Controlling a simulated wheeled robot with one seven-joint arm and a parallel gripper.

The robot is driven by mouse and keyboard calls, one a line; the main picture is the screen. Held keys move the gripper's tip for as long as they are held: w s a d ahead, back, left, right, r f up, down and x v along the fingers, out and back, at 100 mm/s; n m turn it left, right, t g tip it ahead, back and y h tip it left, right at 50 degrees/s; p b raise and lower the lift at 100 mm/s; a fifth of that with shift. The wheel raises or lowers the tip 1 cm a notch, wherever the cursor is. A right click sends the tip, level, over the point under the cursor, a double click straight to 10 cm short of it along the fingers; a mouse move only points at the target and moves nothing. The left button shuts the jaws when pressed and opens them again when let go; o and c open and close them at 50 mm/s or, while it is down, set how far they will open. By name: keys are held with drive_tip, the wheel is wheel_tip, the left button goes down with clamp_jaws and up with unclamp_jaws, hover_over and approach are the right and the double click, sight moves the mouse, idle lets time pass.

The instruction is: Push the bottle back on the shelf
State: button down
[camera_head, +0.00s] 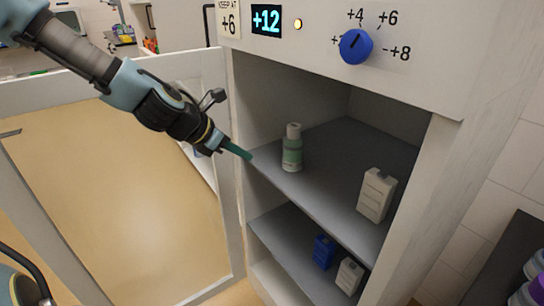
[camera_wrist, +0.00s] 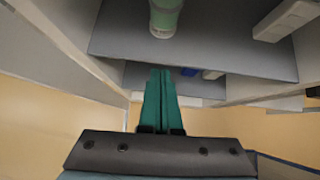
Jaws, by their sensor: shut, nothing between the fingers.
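A bottle (camera_head: 292,149) with a white cap and a green label stands upright on the upper shelf (camera_head: 326,185) of an open cabinet, close to the shelf's front edge on the left side. In the wrist view the bottle (camera_wrist: 164,17) is cut off by the top edge, beyond the fingertips. My gripper (camera_head: 247,156) has teal fingers, closed together and empty, at the front left edge of the upper shelf. Its fingertips (camera_wrist: 160,72) are left of the bottle in the head view, apart from it.
A white carton (camera_head: 376,195) stands on the right of the upper shelf. A blue box (camera_head: 324,251) and a white box (camera_head: 349,275) are on the lower shelf. The cabinet door (camera_head: 110,170) is swung open at left. A blue knob (camera_head: 356,46) sits above.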

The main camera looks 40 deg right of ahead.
sight(285, 166)
drive_tip(key=p+x, duration=0.1)
drive_tip(key=x, duration=0.9)
drive_tip(key=shift+s, duration=0.15)
drive_tip(key=shift+d+r+p, duration=0.25)
drive_tip(key=shift+d+p, duration=0.4)
drive_tip(key=shift+d, duration=0.45)
drive_tip(key=shift+d+f, duration=0.15)
drive_tip(key=shift+d, duration=0.55)
drive_tip(key=d, duration=1.4)
drive_tip(key=shift+p, duration=0.35)
